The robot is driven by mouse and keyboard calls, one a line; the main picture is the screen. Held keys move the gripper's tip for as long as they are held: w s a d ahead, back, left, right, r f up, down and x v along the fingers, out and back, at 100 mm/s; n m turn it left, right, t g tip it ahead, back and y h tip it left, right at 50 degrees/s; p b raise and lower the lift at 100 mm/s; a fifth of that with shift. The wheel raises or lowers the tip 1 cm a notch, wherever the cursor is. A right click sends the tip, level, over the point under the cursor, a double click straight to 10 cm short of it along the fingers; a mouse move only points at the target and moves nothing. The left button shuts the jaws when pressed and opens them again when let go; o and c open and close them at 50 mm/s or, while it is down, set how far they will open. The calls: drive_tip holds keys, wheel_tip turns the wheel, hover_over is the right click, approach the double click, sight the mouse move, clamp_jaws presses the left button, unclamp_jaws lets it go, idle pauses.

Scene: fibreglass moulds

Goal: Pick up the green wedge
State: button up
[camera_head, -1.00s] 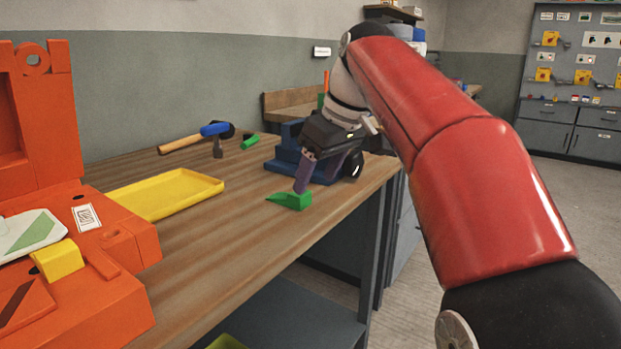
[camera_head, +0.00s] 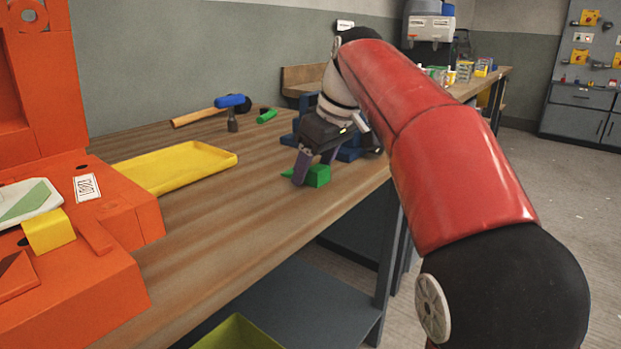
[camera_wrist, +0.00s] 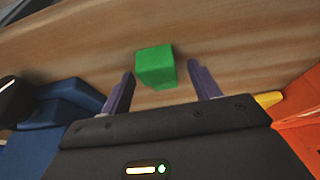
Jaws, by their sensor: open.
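The green wedge (camera_head: 318,176) lies on the wooden workbench near its right edge. In the head view my gripper (camera_head: 313,174) is low over the bench at the wedge, and one finger hides part of it. In the wrist view the green wedge (camera_wrist: 156,67) shows its blocky end just ahead of and between the two purple fingers of my gripper (camera_wrist: 165,78). The fingers are apart, with clear space between them and the wedge. I cannot tell whether the fingertips touch the bench.
A blue fixture (camera_head: 350,147) stands close behind my gripper. A yellow tray (camera_head: 190,165), a hammer (camera_head: 231,103) and a green cylinder (camera_head: 266,116) lie on the workbench (camera_head: 235,215). Orange moulds (camera_head: 120,215) fill the left. Bare bench lies between the tray and the wedge.

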drive_tip(key=shift+c, duration=0.3)
drive_tip(key=c, duration=1)
drive_tip(key=shift+r, duration=0.2)
